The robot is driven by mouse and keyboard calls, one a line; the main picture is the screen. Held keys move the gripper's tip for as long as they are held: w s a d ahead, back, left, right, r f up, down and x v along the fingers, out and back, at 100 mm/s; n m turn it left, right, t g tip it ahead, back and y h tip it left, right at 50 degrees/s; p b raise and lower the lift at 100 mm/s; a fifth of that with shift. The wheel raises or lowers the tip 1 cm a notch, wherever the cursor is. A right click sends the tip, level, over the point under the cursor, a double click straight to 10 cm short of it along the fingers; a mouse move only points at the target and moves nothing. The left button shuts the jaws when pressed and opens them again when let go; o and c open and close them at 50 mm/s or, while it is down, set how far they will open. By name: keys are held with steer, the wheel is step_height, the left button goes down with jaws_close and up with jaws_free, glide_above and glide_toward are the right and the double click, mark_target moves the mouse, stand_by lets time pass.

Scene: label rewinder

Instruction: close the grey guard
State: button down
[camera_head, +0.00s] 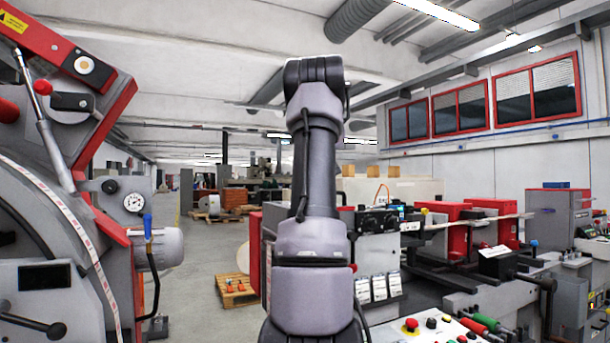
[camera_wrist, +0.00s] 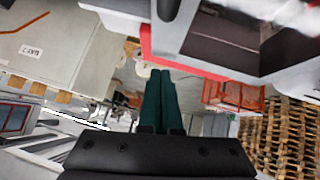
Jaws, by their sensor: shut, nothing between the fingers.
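A grey panel (camera_head: 85,285) with a dark window and a black handle (camera_head: 32,325) is at the lower left of the head view, on the red and grey machine. It may be the grey guard; I cannot tell for sure, nor how far open it stands. In the wrist view a grey frame (camera_wrist: 188,28) with a dark opening and a red edge is at the upper right; I cannot tell if it is the same part. My gripper (camera_wrist: 160,74) shows in the wrist view, its dark green fingers together and empty. It is out of sight in the head view.
A motor (camera_head: 160,248) with a blue-handled valve juts from the left machine, below a gauge (camera_head: 134,202). A control panel (camera_head: 430,328) with buttons and red machine units (camera_head: 470,225) stand at the right. A pallet (camera_head: 236,290) lies on the floor; the aisle left of my arm is open.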

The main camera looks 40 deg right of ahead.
steer(key=shift+m+y, duration=0.5)
steer(key=shift+y, duration=0.3)
steer(key=f, duration=0.1)
steer(key=d+f, duration=0.2)
steer(key=shift+s+d+f, duration=0.25)
steer(key=shift+s+f, duration=0.05)
steer(key=shift+s, duration=0.05)
steer(key=shift+s+d+f+t, duration=0.1)
steer(key=shift+d+f+t, duration=0.15)
steer(key=shift+f, duration=0.25)
steer(key=shift+f, duration=0.15)
